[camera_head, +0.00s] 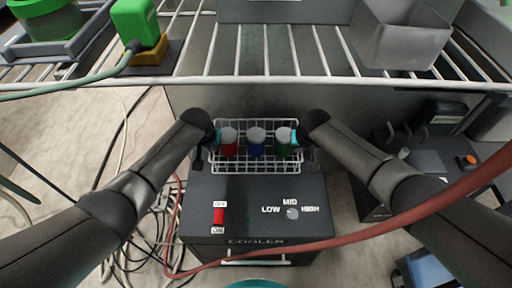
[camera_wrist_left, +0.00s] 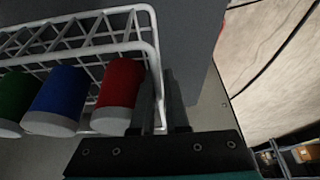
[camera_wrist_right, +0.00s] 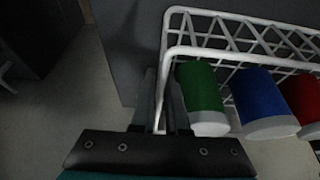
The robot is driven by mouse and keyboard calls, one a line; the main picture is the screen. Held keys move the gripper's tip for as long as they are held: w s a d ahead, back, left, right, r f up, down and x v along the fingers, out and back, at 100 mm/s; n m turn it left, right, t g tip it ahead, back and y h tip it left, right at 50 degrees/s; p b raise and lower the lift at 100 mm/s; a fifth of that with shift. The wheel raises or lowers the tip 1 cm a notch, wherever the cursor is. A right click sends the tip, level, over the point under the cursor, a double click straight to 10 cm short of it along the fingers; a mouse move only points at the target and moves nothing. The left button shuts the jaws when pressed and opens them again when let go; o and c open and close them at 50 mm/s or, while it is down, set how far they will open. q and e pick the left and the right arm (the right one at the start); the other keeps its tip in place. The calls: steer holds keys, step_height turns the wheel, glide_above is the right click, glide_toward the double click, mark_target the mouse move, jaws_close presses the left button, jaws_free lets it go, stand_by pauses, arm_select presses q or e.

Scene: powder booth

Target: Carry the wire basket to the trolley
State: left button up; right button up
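The white wire basket (camera_head: 258,169) is over the back part of the dark cooler top (camera_head: 203,188); I cannot tell whether it rests there or hangs just above. It looks level and holds a red jar (camera_head: 229,147), a blue jar (camera_head: 256,146) and a green jar (camera_head: 283,148), all with pale lids. My left gripper (camera_head: 215,138) is at the basket's left end, its fingers close around the end wires in the left wrist view (camera_wrist_left: 162,100). My right gripper (camera_head: 298,138) is at the right end, its fingers likewise on the wires in the right wrist view (camera_wrist_right: 163,100). I cannot identify a trolley.
A wire shelf (camera_head: 270,80) spans above and beyond the basket, carrying a green item (camera_head: 135,22) and a grey bin (camera_head: 400,35). A red hose (camera_head: 385,230) crosses in front of the cooler. Cables (camera_head: 150,245) lie on the floor at left. A dark unit (camera_head: 425,160) stands at right.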

arm_select(q)
steer(key=shift+w+f, duration=0.1)
steer(key=shift+f, duration=0.15)
arm_select(e)
steer(key=shift+w+f, duration=0.1)
steer(key=shift+f, duration=0.15)
arm_select(q)
steer(key=shift+c, duration=0.2)
arm_select(e)
steer(key=shift+c, duration=0.2)
arm_select(q)
jaws_close()
arm_select(e)
jaws_close()
stand_by(0.5)
arm_select(q)
steer(key=shift+r, duration=0.1)
arm_select(e)
steer(key=shift+r, duration=0.1)
arm_select(q)
steer(key=shift+r, duration=0.15)
arm_select(e)
steer(key=shift+r, duration=0.1)
